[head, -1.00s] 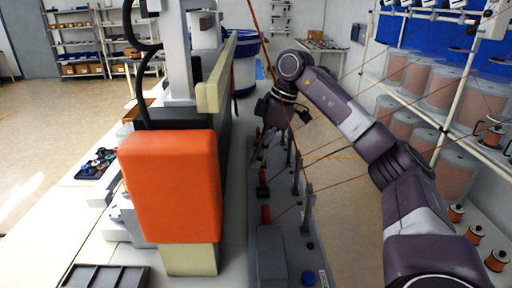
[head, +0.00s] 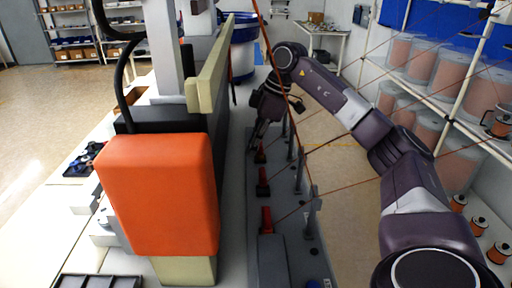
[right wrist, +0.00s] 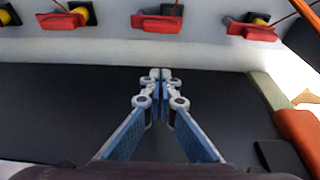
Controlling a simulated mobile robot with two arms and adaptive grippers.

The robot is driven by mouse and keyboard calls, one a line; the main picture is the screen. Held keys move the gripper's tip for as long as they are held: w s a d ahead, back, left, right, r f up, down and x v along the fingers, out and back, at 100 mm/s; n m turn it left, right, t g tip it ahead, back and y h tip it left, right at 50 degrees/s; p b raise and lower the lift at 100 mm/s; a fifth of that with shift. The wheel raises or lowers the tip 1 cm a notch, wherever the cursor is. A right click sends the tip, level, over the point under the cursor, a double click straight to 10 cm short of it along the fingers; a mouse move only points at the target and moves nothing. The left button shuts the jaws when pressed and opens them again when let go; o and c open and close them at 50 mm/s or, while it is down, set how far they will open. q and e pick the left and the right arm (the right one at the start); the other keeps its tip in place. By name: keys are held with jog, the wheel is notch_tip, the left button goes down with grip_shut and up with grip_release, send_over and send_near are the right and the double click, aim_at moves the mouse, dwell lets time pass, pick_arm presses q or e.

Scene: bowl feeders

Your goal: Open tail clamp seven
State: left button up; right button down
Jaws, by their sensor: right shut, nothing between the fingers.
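The tail clamps have red levers and sit in a row on a grey rail (head: 282,218). In the head view I see a near red clamp (head: 266,219), a middle one (head: 263,183) and a far one (head: 260,155). In the right wrist view a left (right wrist: 62,20), a middle (right wrist: 157,23) and a right red lever (right wrist: 251,31) line the top. No number shows, so I cannot tell which is seven. My right gripper (right wrist: 160,74) is shut and empty, its fingertips apart from the levers. In the head view it hangs beside the rail's far part. My left gripper is out of view.
A large orange block (head: 158,193) and a long dark machine body stand left of the rail. Thin brown wires run from the clamps to the right. Wire spools (head: 458,203) and a shelf rack stand at the right.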

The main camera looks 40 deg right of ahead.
aim_at(263, 174)
jog(key=p+x, duration=0.1)
jog(key=x, duration=0.6)
jog(key=shift+a+f, duration=0.1)
jog(key=s+d+p, duration=0.1)
jog(key=s+d, duration=0.1)
jog(key=d, duration=0.1)
jog(key=shift+s+p, duration=0.1)
jog(key=shift+p, duration=0.2)
jog(key=shift+s+d, duration=0.15)
jog(key=shift+s, duration=0.1)
jog(key=shift+w, duration=0.15)
